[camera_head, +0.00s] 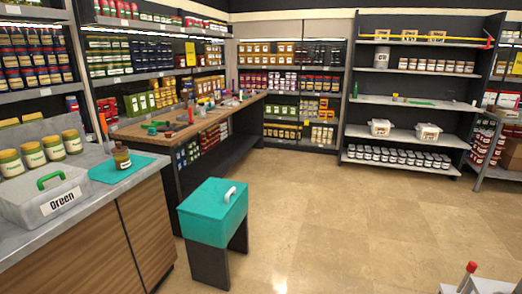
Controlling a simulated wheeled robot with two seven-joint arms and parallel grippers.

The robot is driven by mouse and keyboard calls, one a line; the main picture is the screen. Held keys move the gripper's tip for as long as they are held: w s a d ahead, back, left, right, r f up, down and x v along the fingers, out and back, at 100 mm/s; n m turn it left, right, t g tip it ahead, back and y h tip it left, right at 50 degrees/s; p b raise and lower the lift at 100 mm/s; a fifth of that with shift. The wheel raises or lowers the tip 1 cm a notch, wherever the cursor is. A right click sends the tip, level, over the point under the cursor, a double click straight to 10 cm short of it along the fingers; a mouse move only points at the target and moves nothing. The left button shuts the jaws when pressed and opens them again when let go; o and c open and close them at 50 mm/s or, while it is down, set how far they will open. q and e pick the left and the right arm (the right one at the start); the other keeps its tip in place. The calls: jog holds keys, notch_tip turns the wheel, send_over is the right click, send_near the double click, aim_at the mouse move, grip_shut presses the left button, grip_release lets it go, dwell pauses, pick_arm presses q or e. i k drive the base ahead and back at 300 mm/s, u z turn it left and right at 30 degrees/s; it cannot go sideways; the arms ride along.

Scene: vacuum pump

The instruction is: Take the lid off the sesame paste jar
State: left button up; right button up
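A small brown jar (122,160) with a pale label stands upright on a teal mat (104,170) on the left counter. It is probably the sesame paste jar, but its label is too small to read. Its top looks brown, and I cannot tell whether a separate lid is on it. Several jars with yellow-gold lids (33,154) stand in a row to its left on the same counter. Neither of my grippers shows in the head view.
A grey box (22,208) with a green handle, labelled "Green", sits at the counter's front left. A teal chest (213,212) with a white handle stands on dark legs right of the counter (85,222). Stocked shelves line the back. Open floor (350,220) fills the middle and right.

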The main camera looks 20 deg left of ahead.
aim_at(119, 148)
jog(key=u, duration=0.45)
jog(key=i, duration=1.35)
jog(key=u, duration=1.85)
jog(key=i, duration=1)
jog(key=u, duration=0.8)
